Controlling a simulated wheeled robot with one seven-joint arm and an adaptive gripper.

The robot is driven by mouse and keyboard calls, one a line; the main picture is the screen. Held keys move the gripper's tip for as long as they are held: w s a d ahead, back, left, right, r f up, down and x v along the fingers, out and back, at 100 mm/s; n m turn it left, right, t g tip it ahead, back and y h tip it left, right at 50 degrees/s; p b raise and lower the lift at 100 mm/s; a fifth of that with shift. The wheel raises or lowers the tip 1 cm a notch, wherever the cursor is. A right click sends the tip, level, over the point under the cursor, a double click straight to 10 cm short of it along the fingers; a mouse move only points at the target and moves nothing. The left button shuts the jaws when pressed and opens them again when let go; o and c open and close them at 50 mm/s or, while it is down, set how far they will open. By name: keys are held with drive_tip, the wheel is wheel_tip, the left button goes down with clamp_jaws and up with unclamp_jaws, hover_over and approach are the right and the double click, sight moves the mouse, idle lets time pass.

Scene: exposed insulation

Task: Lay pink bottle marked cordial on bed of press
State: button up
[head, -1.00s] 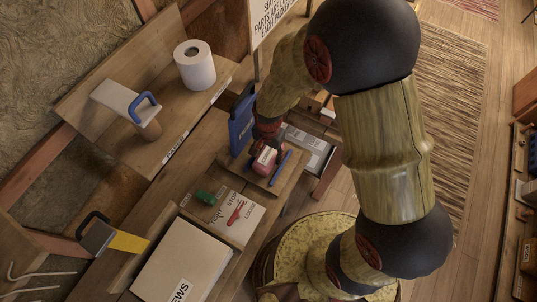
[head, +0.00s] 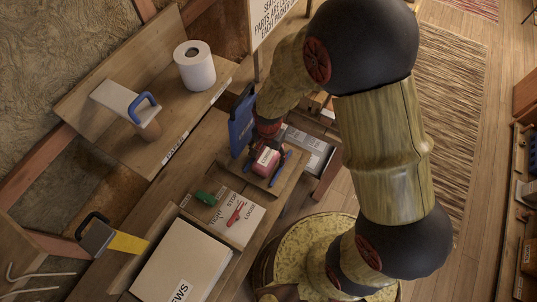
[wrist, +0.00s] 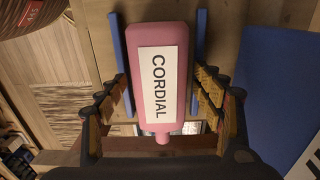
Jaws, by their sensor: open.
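The pink bottle (head: 266,162) lies on its side on the wooden bed (head: 258,181) of the press, between two blue strips. In the wrist view the bottle (wrist: 158,75) shows its white CORDIAL label facing up, with its neck toward my gripper. The blue strips (wrist: 121,62) run along both sides of it. My gripper (wrist: 161,88) is open, with one finger on each side of the bottle and visible gaps between. The press's blue upright plate (head: 241,121) stands at the bed's left; it also shows at the right of the wrist view.
In front lie a green object (head: 205,198), a sheet with a red item (head: 237,212) and a white NEWS box (head: 182,262). A grey tray (head: 306,150) lies behind the bed.

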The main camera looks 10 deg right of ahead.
wheel_tip(320, 180, up, 13)
drive_tip(key=p, duration=0.2)
drive_tip(key=shift+f+p, duration=0.2)
drive_tip(key=shift+p, duration=0.2)
wheel_tip(320, 180, up, 6)
drive_tip(key=n+t, duration=0.1)
hover_over(269, 159)
drive_tip(key=d, duration=0.2)
drive_tip(key=s+d+r+n+t, duration=0.2)
drive_tip(key=s+d+r, duration=0.3)
drive_tip(key=r, duration=0.4)
drive_tip(key=s+d+r+n+t, duration=0.2)
drive_tip(key=s+d+r+n, duration=0.2)
drive_tip(key=s+r, duration=0.3)
wheel_tip(269, 159, up, 3)
drive_tip(key=shift+d+f+n+t, duration=0.1)
drive_tip(key=shift+d+n+t, duration=0.2)
drive_tip(key=shift+d, duration=0.15)
wheel_tip(269, 159, down, 3)
drive_tip(key=b, duration=0.3)
